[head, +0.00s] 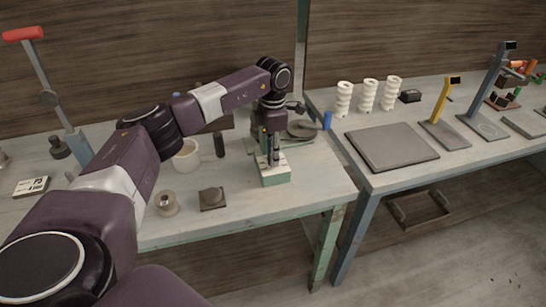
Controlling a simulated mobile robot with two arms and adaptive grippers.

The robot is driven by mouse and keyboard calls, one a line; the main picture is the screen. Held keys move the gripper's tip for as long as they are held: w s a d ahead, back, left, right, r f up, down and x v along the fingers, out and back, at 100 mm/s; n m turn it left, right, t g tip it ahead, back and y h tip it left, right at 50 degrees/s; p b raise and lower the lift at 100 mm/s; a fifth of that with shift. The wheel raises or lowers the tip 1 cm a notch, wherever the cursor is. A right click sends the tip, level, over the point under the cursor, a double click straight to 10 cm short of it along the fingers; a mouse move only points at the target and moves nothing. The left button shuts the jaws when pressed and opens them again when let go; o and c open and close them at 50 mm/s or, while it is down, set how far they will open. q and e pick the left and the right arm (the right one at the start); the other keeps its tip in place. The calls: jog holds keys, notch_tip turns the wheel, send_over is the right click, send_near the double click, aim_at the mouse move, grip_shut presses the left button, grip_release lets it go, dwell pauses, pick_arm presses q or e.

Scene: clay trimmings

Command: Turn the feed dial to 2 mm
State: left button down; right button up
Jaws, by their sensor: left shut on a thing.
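My left gripper (276,161) points straight down at the small pale green box (276,178) with a white top, which stands near the right front of the left workbench. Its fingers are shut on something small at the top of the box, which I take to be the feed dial. The fingers cover the dial, and its pointer and scale marks are too small or hidden to read. My right gripper is not in view.
Behind the box are a grey round plate (301,129) and a blue cylinder (327,121). A dark square block (212,199), a spool (166,203) and a white mug (187,155) stand to the left. A second bench with a grey slab (391,147) is at right.

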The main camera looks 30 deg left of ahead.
pick_arm(q)
jog(key=shift+w+m, duration=0.1)
jog(key=shift+m, duration=0.7)
jog(key=shift+r, duration=0.1)
jog(key=c, duration=1.6)
grip_release()
